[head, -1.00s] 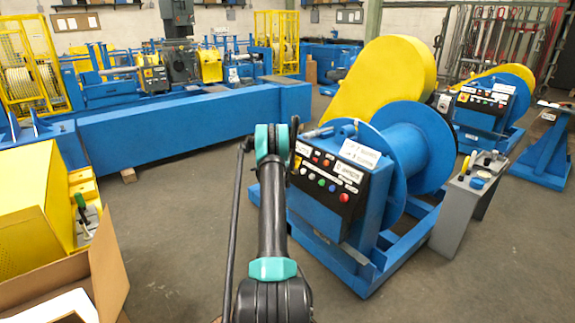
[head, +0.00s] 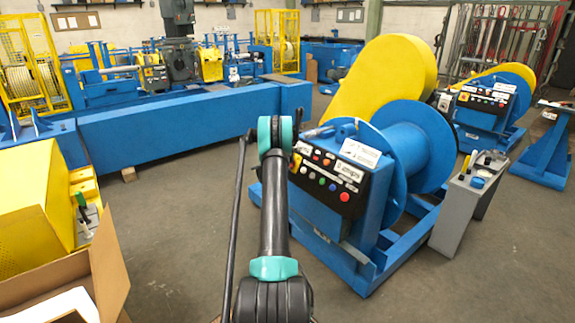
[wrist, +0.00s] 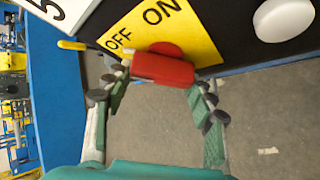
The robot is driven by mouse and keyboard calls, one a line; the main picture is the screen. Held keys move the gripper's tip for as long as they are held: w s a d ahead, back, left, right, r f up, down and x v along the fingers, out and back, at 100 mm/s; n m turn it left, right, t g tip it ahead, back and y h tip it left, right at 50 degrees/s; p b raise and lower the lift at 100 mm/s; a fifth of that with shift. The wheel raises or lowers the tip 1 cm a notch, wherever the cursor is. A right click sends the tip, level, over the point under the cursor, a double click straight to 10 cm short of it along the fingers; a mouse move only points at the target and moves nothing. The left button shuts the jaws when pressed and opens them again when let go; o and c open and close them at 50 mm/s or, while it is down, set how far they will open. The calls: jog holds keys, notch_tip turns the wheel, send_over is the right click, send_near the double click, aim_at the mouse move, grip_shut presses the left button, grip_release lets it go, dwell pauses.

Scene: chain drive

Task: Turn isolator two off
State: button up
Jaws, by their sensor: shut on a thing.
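In the wrist view a red switch handle (wrist: 162,69) sits at the edge of a yellow plate (wrist: 188,36) marked OFF and ON. The handle's left end is just below the word OFF; ON is farther up and right. My gripper (wrist: 161,74) has one finger on each side of the handle and is shut on it. I cannot tell which setting the switch is in. A white label beside the plate is cut off, so the isolator's number is not clear. In the head view my arm hides the gripper and the handle.
A white round button (wrist: 283,18) is right of the plate. In the head view a blue machine with a black button panel (head: 328,180) stands right of my arm. A grey pedestal (head: 466,205) is farther right. An open cardboard box (head: 108,270) is at lower left. Floor between is clear.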

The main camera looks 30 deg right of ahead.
jog(key=shift+n+g, duration=0.3)
jog(key=shift+n, duration=0.1)
dwell(0.3)
jog(key=o, duration=1.2)
jog(key=v, duration=1.2)
jog(key=shift+d, duration=0.15)
jog(key=shift+r, duration=0.1)
